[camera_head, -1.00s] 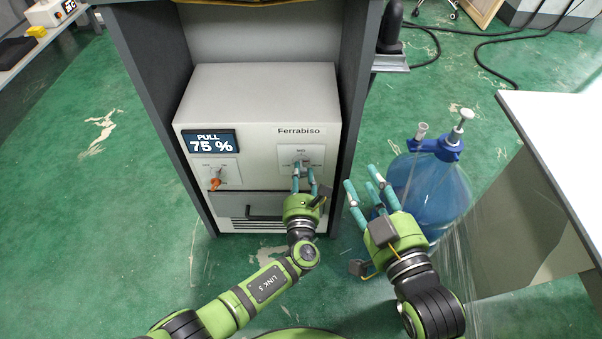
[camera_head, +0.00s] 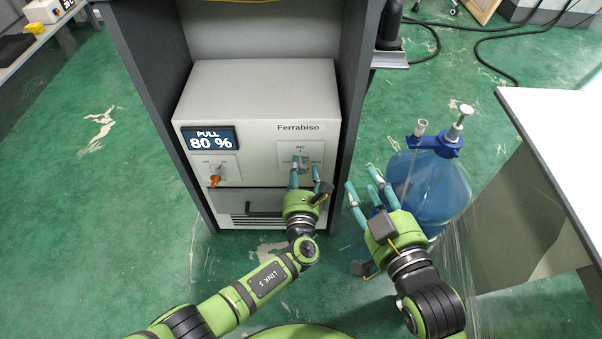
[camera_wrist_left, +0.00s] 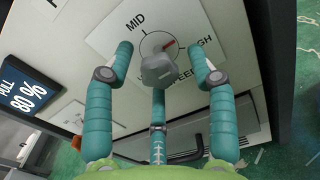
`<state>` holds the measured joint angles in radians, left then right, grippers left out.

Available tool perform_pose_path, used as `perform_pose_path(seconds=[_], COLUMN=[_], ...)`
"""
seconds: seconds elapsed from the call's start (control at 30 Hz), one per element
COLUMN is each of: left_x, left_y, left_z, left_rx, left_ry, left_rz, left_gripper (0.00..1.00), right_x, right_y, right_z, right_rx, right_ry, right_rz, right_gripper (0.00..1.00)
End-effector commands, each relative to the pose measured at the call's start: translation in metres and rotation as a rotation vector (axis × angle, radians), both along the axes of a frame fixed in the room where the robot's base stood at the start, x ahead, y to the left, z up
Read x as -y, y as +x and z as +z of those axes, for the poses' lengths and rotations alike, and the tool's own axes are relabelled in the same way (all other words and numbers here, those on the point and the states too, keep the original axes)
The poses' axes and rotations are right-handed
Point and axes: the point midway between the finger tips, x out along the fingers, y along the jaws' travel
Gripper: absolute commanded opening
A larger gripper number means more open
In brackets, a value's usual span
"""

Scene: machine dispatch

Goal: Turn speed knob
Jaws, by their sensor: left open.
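The grey speed knob (camera_wrist_left: 158,68) sits on a white dial plate (camera_wrist_left: 105,40) with MID and HIGH marks in the left wrist view. Its red pointer lies between MID and HIGH, nearer HIGH. In the head view the dial plate (camera_head: 313,149) is on the right of the machine front, with the knob partly behind my fingers. My left gripper (camera_head: 305,170) is open, its teal fingers spread around the knob; they also show in the left wrist view (camera_wrist_left: 160,85). My right gripper (camera_head: 370,187) hangs right of the machine with fingers apart, holding nothing visible. The display (camera_head: 209,139) reads PULL 80 %.
The Ferrabiso machine (camera_head: 260,90) stands in a dark grey frame (camera_head: 355,90). An orange-tipped switch (camera_head: 215,180) is at its left, above a drawer handle (camera_head: 262,208). A blue bottle (camera_head: 435,190) with a pump and a white table (camera_head: 560,130) are at the right.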

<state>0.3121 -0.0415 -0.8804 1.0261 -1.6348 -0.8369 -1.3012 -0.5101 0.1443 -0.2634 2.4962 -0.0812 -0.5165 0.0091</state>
Motion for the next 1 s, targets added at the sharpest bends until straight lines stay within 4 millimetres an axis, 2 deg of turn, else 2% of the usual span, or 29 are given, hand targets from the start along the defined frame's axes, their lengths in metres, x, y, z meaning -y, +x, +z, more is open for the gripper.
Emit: perform_pose_path(seconds=[0.13, 0.23, 0.5, 0.7, 1.0], left_x=[-0.001, -0.001, 0.0, 0.0, 0.0], left_y=[-0.007, -0.02, -0.078, -0.109, -0.12], left_z=[-0.002, -0.002, -0.002, -0.001, 0.0], left_rx=[-0.002, -0.002, -0.004, -0.001, 0.0], left_ry=[0.0, -0.001, -0.001, 0.0, 0.001], left_rz=[0.0, 0.0, -0.001, -0.001, -0.001], left_gripper=[0.56, 0.56, 0.56, 0.56, 0.56], right_x=[0.0, 0.0, 0.0, 0.0, 0.0], right_y=[0.0, 0.0, 0.0, 0.0, 0.0], right_z=[0.0, 0.0, 0.0, 0.0, 0.0], right_rx=[0.001, 0.001, 0.001, 0.001, 0.001], right_ry=[-0.001, -0.001, -0.001, -0.001, 0.0], right_rz=[0.001, 0.001, 0.001, 0.0, 0.0], right_gripper=[0.4, 0.4, 0.4, 0.4, 0.4])
